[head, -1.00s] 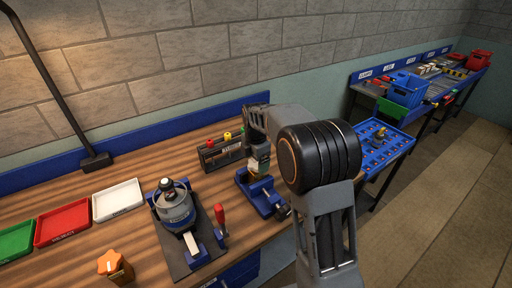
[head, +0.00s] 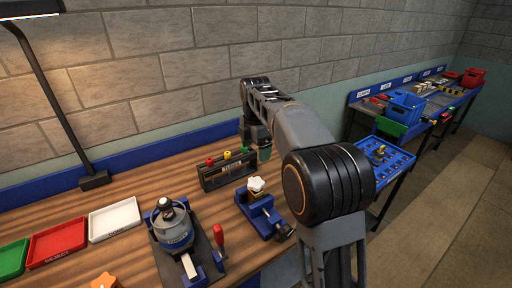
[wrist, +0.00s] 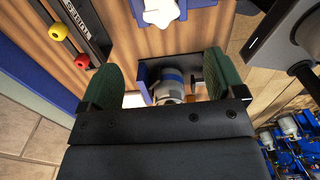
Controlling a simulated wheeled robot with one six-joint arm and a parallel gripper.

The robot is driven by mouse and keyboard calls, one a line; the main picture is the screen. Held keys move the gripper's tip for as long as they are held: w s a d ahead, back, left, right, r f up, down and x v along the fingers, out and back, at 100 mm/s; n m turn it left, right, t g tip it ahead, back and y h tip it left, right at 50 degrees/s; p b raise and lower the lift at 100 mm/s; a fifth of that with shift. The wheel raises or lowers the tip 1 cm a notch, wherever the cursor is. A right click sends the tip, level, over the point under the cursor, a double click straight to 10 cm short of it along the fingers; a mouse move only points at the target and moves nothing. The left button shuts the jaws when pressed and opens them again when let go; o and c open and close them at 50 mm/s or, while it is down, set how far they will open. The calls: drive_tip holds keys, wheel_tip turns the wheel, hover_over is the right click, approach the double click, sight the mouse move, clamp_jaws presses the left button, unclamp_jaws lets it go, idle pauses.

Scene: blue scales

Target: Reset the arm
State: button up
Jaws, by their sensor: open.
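My gripper (head: 262,152) is raised above the wooden workbench (head: 130,228), behind and above a blue vise (head: 266,218). In the wrist view, its two green-padded fingers (wrist: 158,82) stand wide apart with nothing held between them. A white star-shaped knob (head: 256,184) sits at the blue vise, apart from my gripper; it also shows at the top of the wrist view (wrist: 160,12).
A rack (head: 228,170) with red, yellow and green-topped tools stands left of my gripper. A grey device with a round body (head: 172,226), a red-handled clamp (head: 219,240) and white (head: 114,219), red (head: 58,243) and green trays lie further left. A lamp (head: 95,180) stands behind.

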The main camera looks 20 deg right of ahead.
drive_tip(key=s+f+m+t, duration=0.2)
drive_tip(key=s+f+m, duration=0.1)
drive_tip(key=s+m, duration=0.8)
drive_tip(key=s+f+m+t, duration=0.2)
drive_tip(key=s+f+m, duration=0.1)
drive_tip(key=s+m, duration=0.7)
drive_tip(key=shift+s+d+f+m, duration=0.3)
drive_tip(key=shift+s+f+m, duration=0.1)
drive_tip(key=shift+s, duration=0.7)
drive_tip(key=shift+c, duration=0.4)
